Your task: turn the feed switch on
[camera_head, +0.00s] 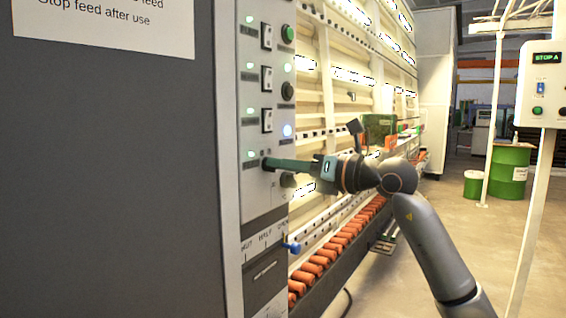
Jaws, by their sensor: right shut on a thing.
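The grey control panel (261,205) stands upright at the left of the view, with rows of switches, round buttons and lit green lamps. My right gripper (268,163) reaches in from the right with its teal fingers against the panel's fourth row. It is shut on a switch there, which the fingers hide. The label of that row is too small to read, so I cannot tell by it that this is the feed switch. A lit green lamp (251,154) shows just left of the fingertips. Three rocker switches (267,78) sit above. My left gripper is out of view.
A dark knob (288,180) sits just below my fingers, and a blue-tipped lever (291,247) lower down. The washer's orange rollers (330,250) run behind my arm. A post with a control box (542,85) and green drums (508,170) stand right. Floor there is open.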

